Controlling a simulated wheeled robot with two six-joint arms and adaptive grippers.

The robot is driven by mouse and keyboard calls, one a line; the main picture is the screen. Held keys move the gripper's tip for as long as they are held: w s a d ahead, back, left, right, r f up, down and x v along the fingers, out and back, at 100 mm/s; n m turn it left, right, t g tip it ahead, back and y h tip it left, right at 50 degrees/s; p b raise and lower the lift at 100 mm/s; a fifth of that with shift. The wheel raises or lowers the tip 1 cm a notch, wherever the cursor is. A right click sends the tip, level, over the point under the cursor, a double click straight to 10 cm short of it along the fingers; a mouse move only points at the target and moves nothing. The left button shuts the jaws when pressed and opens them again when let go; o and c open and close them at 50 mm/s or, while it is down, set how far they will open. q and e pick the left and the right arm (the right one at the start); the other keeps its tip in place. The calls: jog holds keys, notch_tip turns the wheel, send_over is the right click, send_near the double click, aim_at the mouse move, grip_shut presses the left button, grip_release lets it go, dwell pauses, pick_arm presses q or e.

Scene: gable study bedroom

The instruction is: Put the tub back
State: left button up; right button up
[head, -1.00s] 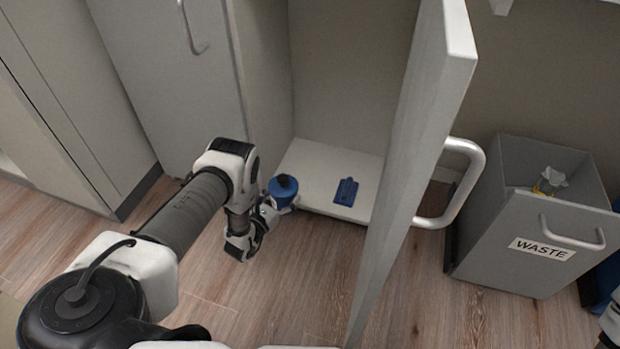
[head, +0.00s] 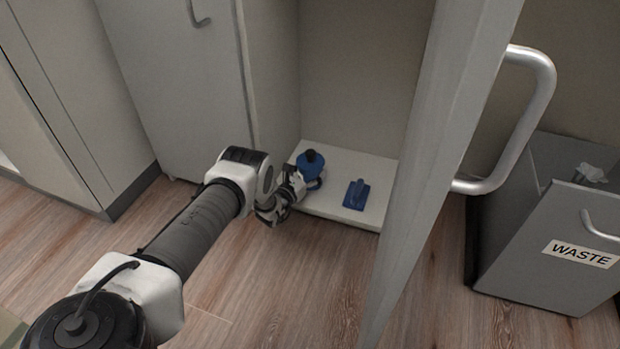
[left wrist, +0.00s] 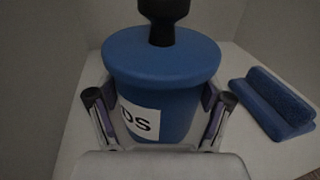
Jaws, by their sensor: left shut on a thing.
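The tub (head: 308,167) is blue with a lid and a black knob. In the left wrist view the tub (left wrist: 162,70) stands upright and shows part of a white label ending in "DS". My left gripper (head: 302,184) is shut on it, with one finger on each side in the left wrist view (left wrist: 158,112). The tub is inside the open cupboard, over the left part of its white floor (head: 335,215). Whether its base touches the floor is hidden. My right gripper is out of view.

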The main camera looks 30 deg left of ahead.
aim_at(303, 175)
pick_arm(q)
jog(key=o, duration=1.5)
jog(key=shift+f, duration=0.15)
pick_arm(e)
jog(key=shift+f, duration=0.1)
pick_arm(q)
jog(key=shift+o, duration=1.2)
jog(key=shift+r, duration=0.2)
jog(key=s+p, duration=0.4)
jog(key=shift+s+r, duration=0.35)
jog(key=s+p, duration=0.3)
jog(key=s, duration=0.4)
jog(key=shift+s+f+p, duration=0.15)
jog(key=shift+f+p, duration=0.2)
jog(key=shift+f, duration=0.1)
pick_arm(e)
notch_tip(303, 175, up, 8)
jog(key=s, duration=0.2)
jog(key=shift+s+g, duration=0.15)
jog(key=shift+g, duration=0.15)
